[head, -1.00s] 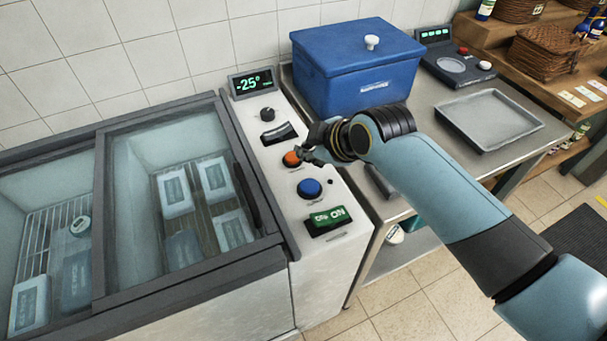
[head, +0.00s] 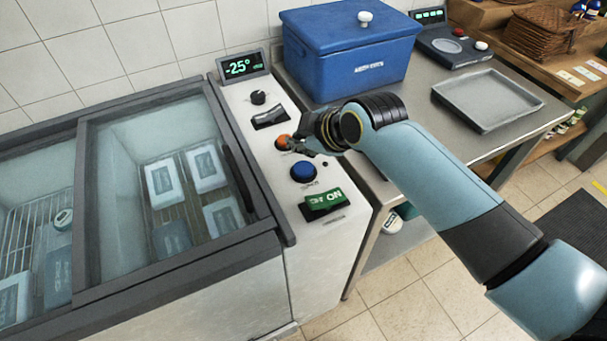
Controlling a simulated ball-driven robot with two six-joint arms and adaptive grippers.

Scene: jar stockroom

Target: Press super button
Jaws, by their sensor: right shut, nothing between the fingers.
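The freezer's white control panel (head: 325,247) carries an orange button (head: 282,142) and a blue button (head: 303,172) in front of it. The labels are too small to read, so I cannot tell which is the super button. My right gripper (head: 293,146) is shut and empty, its fingertips at the right side of the orange button and partly over it. I cannot tell whether they touch it or whether it is pressed in. My left gripper is not in view.
The panel also has a display (head: 243,66) reading -25°, a black knob (head: 258,97), a dark rocker (head: 271,118) and a green ON switch (head: 323,204). A blue lidded box (head: 350,55) and a grey tray (head: 488,98) stand on the steel table at right.

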